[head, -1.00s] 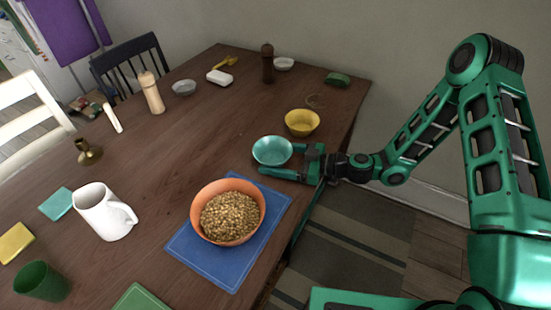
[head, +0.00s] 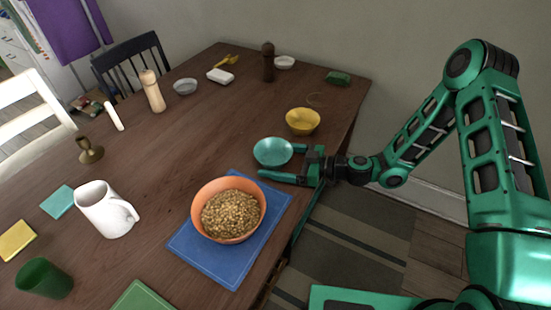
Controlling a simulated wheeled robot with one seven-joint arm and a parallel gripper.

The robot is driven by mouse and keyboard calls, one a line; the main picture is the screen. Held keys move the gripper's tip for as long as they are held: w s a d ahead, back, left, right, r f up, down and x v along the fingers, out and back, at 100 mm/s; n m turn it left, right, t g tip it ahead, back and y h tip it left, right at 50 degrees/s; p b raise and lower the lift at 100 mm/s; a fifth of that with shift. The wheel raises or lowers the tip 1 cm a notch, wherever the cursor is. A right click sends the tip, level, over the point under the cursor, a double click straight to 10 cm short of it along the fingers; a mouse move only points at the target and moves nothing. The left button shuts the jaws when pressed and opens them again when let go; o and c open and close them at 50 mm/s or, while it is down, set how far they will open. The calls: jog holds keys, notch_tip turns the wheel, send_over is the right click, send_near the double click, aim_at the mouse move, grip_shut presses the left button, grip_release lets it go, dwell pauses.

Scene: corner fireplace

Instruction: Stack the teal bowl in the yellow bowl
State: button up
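The teal bowl (head: 272,152) stands upright on the wooden table, near its right edge. The yellow bowl (head: 302,121) stands upright and empty a little behind it and to the right, apart from it. My gripper (head: 279,163) is low at the right side of the teal bowl, with its fingers spread and pointing left. One finger is at the bowl's right rim and the other is in front of the bowl. I cannot tell whether either finger touches it.
An orange bowl of grain (head: 214,185) stands on a blue mat (head: 199,262) in front of my gripper. A white pitcher (head: 103,209) is at the left. A pepper mill (head: 268,63), a white bowl (head: 285,62) and a green block (head: 338,78) are at the back.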

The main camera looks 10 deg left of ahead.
jog(key=shift+w+d+f, duration=0.2)
jog(key=shift+f, duration=0.15)
jog(key=shift+r, duration=0.1)
